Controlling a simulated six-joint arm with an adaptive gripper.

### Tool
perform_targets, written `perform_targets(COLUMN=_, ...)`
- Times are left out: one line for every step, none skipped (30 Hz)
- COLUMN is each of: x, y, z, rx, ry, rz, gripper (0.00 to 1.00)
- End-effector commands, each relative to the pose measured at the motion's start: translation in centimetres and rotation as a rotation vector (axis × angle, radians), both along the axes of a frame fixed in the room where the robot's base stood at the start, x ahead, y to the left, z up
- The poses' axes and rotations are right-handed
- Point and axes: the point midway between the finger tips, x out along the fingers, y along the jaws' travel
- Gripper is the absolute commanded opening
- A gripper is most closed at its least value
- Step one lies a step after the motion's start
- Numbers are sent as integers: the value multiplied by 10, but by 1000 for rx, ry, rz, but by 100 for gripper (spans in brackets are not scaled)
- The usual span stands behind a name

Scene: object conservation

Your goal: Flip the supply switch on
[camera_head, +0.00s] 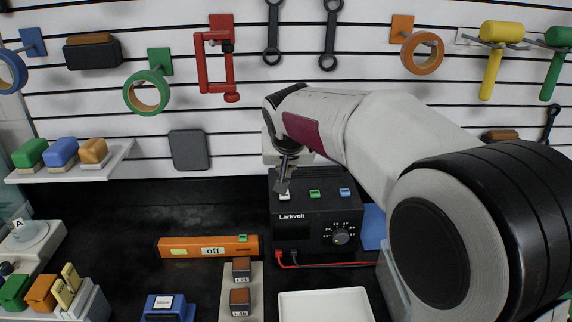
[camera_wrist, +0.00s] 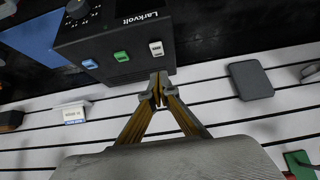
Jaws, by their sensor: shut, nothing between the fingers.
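The black Larkvolt supply (camera_head: 318,222) stands on the dark bench, with a dial and red and black leads on its front. Along its top are a white switch (camera_head: 285,196), a green switch (camera_head: 315,194) and a blue switch (camera_head: 345,193). In the wrist view the white switch (camera_wrist: 156,48) lies just beyond my fingertips, with the green switch (camera_wrist: 121,56) and blue switch (camera_wrist: 90,64) to its left. My gripper (camera_head: 282,187) is shut and empty, pointing down at the white switch; whether it touches is unclear. It also shows in the wrist view (camera_wrist: 158,90).
An orange bar (camera_head: 180,247) labelled "off" lies left of the supply. Small labelled brown blocks (camera_head: 240,284) and a white tray (camera_head: 325,304) stand in front. A slatted wall with hung tools is behind. A grey plate (camera_head: 189,150) hangs left of my gripper.

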Motion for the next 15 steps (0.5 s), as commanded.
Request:
perform_targets(x=4, y=0, z=-6, rx=-1, ry=1, rz=-1, gripper=0)
perform_targets(x=7, y=0, z=-9, rx=0, ry=1, rz=0, gripper=0)
perform_targets(x=10, y=0, z=-13, rx=-1, ry=2, rz=-1, gripper=0)
perform_targets(x=12, y=0, z=-16, rx=-1, ry=2, rz=-1, gripper=0)
perform_targets(x=14, y=0, z=-18, rx=-1, ry=1, rz=-1, gripper=0)
perform_targets(x=17, y=0, z=-22, rx=-1, ry=0, rz=-1, gripper=0)
perform_targets(x=20, y=0, z=-25, rx=-1, ry=1, rz=-1, gripper=0)
perform_targets(x=22, y=0, z=-28, rx=-1, ry=1, rz=-1, gripper=0)
perform_targets(x=23, y=0, z=-32, rx=-1, ry=1, rz=-1, gripper=0)
perform_targets(x=22, y=0, z=-36, rx=-1, ry=1, rz=-1, gripper=0)
perform_targets(x=21, y=0, z=-39, rx=-1, ry=1, rz=-1, gripper=0)
perform_targets(x=20, y=0, z=-44, rx=-1, ry=1, rz=-1, gripper=0)
perform_targets(x=20, y=0, z=-47, rx=-1, ry=1, rz=1, gripper=0)
perform_targets(x=19, y=0, z=-50, rx=-1, ry=1, rz=1, gripper=0)
perform_targets(x=19, y=0, z=-54, rx=-1, ry=1, rz=1, gripper=0)
